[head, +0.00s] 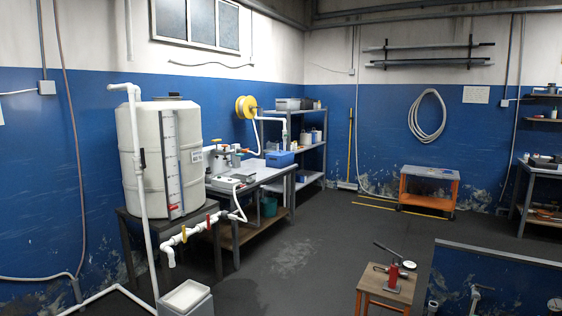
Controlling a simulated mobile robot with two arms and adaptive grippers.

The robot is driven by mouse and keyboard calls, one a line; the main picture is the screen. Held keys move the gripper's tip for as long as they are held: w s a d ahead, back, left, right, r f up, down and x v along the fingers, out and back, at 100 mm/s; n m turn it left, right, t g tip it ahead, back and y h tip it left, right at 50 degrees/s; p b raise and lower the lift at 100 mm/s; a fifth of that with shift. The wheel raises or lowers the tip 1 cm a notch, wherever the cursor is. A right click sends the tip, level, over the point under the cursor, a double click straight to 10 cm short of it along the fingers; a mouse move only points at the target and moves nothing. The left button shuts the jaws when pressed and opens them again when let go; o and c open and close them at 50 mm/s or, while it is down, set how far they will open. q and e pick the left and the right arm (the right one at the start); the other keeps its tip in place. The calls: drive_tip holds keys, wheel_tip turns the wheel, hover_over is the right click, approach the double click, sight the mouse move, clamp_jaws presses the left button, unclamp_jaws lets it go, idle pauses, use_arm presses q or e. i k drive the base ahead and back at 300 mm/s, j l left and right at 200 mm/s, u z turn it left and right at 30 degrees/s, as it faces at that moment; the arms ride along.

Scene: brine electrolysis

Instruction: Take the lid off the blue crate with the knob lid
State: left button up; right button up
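A blue crate (280,159) sits at the far end of the workbench (257,181) along the left wall. It is small in the head view. Its top looks closed and blue, but I cannot make out a knob or a lid edge. Neither of my grippers is in view.
A big white tank (145,165) stands on a dark stand at the left, with white pipes and a pale box (185,298) in front. A shelf rack (312,150) stands behind the bench. A small wooden table (388,284) with a red device is front right. The middle floor (300,240) is clear.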

sight(280, 152)
drive_tip(key=i+u, duration=0.1)
drive_tip(key=i, duration=0.5)
drive_tip(key=i+u, duration=0.1)
drive_tip(key=i, duration=0.55)
drive_tip(key=i+l+u, duration=0.15)
drive_tip(key=i, duration=0.45)
drive_tip(key=i+l+u, duration=0.1)
drive_tip(key=i, duration=0.5)
drive_tip(key=i+l+z, duration=0.2)
drive_tip(key=i, duration=0.4)
drive_tip(key=i+j+z, duration=0.15)
drive_tip(key=i, duration=0.45)
drive_tip(key=i+z, duration=0.2)
drive_tip(key=i, duration=0.45)
drive_tip(key=i+j+z, duration=0.15)
drive_tip(key=i, duration=0.45)
drive_tip(key=i+z, duration=0.2)
drive_tip(key=i, duration=0.5)
drive_tip(key=i+z, duration=0.2)
drive_tip(key=i, duration=0.5)
drive_tip(key=i+j+z, duration=0.2)
drive_tip(key=i, duration=0.45)
drive_tip(key=i+l+u, duration=0.15)
drive_tip(key=i+u, duration=0.3)
drive_tip(key=i, duration=0.15)
drive_tip(key=i+l+u, duration=0.85)
drive_tip(key=i+l, duration=0.05)
drive_tip(key=i, duration=0.15)
